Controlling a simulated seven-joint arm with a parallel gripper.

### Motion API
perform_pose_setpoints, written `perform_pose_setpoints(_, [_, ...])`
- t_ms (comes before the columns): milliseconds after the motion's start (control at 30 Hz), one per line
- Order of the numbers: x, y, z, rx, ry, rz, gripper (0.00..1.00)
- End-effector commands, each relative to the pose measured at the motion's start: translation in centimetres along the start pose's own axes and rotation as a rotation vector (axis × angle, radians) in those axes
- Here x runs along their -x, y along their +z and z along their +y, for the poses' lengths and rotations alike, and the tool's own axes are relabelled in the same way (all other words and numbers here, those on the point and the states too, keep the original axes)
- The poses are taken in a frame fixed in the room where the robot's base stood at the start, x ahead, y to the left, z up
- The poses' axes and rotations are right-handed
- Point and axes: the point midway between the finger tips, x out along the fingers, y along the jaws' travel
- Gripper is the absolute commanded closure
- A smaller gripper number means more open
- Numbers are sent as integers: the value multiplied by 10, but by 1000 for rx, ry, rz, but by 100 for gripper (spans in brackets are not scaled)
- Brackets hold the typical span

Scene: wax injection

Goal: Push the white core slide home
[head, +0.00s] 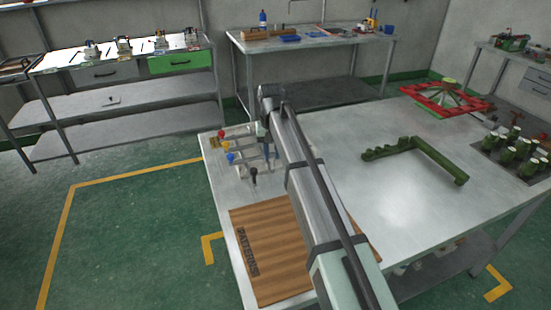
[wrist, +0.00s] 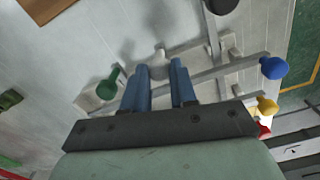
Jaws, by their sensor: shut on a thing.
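The white core slide's knob (wrist: 159,57) shows in the wrist view between the tips of my gripper's two blue fingers (wrist: 160,70). The fingers are shut on it. In the head view my gripper (head: 271,160) points down at the right side of the grey mould (head: 241,150), and I cannot make out the white knob there. In the wrist view, a green knob (wrist: 108,82) is left of the fingers. Blue (wrist: 274,68), yellow (wrist: 267,105) and red (wrist: 263,129) knobs are on the right, and a black knob (wrist: 221,5) is at the top. How far the white slide is in cannot be told.
A striped wooden board (head: 275,270) lies in front of the mould on the metal table (head: 400,215). A green angled part (head: 420,153), a red frame (head: 446,98) and a rack of green cylinders (head: 512,153) are to the right.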

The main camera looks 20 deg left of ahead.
Motion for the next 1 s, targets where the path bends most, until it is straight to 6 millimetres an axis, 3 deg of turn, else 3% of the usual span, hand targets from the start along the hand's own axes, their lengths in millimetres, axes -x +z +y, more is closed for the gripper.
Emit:
perform_pose_setpoints(267, [1, -7, -2, 0, -3, 10, 100])
perform_pose_setpoints(300, [1, -7, -2, 0, -3, 10, 71])
perform_pose_setpoints(567, [0, -5, -1, 0, -2, 6, 47])
perform_pose_setpoints(867, [3, -4, -1, 0, -2, 5, 47])
perform_pose_setpoints(1000, [16, -5, -1, 0, -2, 6, 47])
